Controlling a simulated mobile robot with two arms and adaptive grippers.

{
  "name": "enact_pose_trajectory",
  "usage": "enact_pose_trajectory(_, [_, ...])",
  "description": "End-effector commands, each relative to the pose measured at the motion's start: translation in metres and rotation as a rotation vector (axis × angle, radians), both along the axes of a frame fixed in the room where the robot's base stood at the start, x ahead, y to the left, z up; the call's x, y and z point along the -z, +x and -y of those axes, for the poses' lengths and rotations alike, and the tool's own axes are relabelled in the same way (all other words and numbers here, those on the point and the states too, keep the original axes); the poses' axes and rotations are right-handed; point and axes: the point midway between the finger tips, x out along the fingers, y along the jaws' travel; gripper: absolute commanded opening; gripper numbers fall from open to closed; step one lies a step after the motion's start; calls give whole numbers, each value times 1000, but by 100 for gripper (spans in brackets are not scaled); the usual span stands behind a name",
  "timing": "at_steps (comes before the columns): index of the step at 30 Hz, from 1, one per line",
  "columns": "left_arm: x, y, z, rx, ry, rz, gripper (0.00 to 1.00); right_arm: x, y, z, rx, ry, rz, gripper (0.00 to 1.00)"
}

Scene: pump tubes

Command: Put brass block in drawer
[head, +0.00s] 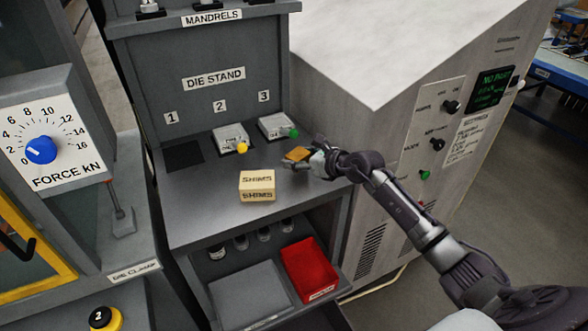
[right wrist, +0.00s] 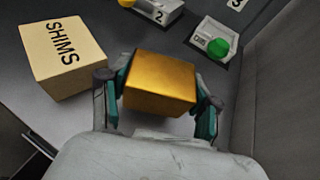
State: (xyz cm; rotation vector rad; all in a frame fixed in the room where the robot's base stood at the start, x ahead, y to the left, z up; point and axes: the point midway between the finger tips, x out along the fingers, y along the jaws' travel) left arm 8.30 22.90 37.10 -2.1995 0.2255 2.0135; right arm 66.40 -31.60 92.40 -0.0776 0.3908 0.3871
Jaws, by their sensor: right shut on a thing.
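The brass block (head: 297,153) is at the right end of the grey bench top, beside the die stand. In the right wrist view the brass block (right wrist: 160,82) sits between the fingers of my right gripper (right wrist: 162,95), which is shut on it. In the head view my right gripper (head: 308,162) comes in from the right and partly hides the block. I cannot tell whether the block touches the bench. Below the bench top, what looks like an open drawer or shelf holds a grey tray (head: 250,297) and a red bin (head: 308,268). My left gripper is not in view.
A SHIMS box (head: 257,184) stands on the bench left of the block. Two die holders, one with a yellow knob (head: 243,148) and one with a green knob (head: 293,132), stand behind. A large grey cabinet (head: 400,130) rises on the right.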

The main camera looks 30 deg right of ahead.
Motion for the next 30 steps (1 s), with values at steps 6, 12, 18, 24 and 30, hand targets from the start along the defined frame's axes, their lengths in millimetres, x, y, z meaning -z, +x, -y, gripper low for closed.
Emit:
enact_pose_trajectory(6, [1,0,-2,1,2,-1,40,22,1,-1,2,5,6,0])
enact_pose_trajectory(12, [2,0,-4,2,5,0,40,34,1,0,2,3,10,0])
enact_pose_trajectory(18, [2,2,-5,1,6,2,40,34,1,0,1,2,10,0])
enact_pose_trajectory(24, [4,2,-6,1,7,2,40,40,0,0,0,0,1,70])
enact_pose_trajectory(30, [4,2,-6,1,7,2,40,40,0,0,0,0,1,87])
